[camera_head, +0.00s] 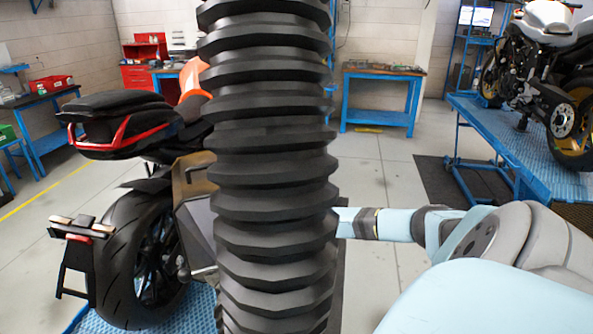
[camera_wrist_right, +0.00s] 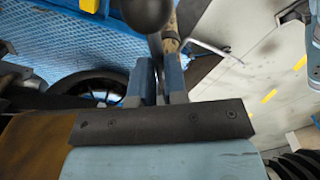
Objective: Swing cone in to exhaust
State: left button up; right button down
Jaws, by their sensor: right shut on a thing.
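A thick black ribbed hose (camera_head: 272,150) stands upright across the middle of the head view and hides what is behind it. An orange piece (camera_head: 194,78), perhaps the cone, shows partly at its left edge; I cannot tell what it belongs to. The black and red motorcycle (camera_head: 125,120) stands at the left; I cannot make out its exhaust outlet clearly. My right arm reaches in from the right, its gripper hidden behind the hose. In the right wrist view my right gripper (camera_wrist_right: 160,82) is shut on a narrow bar, near a dark round knob (camera_wrist_right: 147,12). My left gripper is not in view.
A second motorcycle (camera_head: 545,70) stands on a blue lift (camera_head: 505,140) at the right. Blue workbenches (camera_head: 380,117) and a red tool cabinet (camera_head: 138,78) line the back. Grey floor between is open. In the wrist view a wheel (camera_wrist_right: 95,85) lies close to the gripper.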

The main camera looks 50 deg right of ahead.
jog(key=shift+w+r, duration=0.15)
jog(key=c, duration=1.2)
grip_release()
jog(key=shift+o, duration=0.2)
notch_tip(320, 180, up, 14)
jog(key=b, duration=0.1)
jog(key=shift+f, duration=0.2)
